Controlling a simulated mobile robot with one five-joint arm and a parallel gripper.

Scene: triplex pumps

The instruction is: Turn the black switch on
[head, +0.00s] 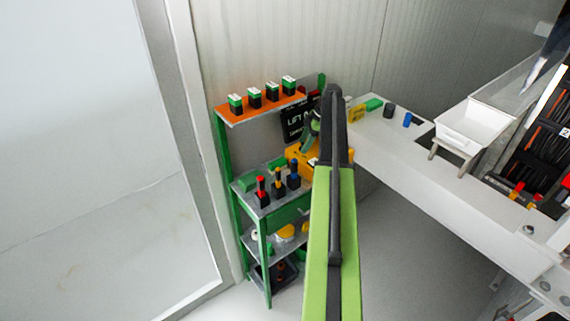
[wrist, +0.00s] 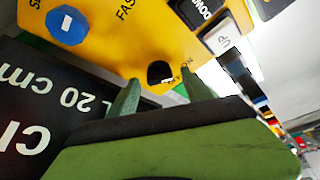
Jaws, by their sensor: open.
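The black switch (wrist: 160,71) is a small rounded black knob on a yellow control panel (wrist: 120,50) in the wrist view, with lettering that seems to read "ON" beside it. My gripper (wrist: 160,90) is open, its two green fingertips apart, one on each side of the switch in the picture. I cannot tell whether they touch the panel. In the head view the yellow panel (head: 294,153) is partly hidden behind my arm, and the switch cannot be made out. My gripper (head: 312,132) shows there only in part, close to the panel.
A blue knob (wrist: 68,25), a white "UP" button (wrist: 221,38) and a black button (wrist: 195,9) sit on the panel. A black sign (wrist: 45,110) lies beside it. A green shelf (head: 262,245) holds bottles and boxes. A white bench (head: 410,160) stands right.

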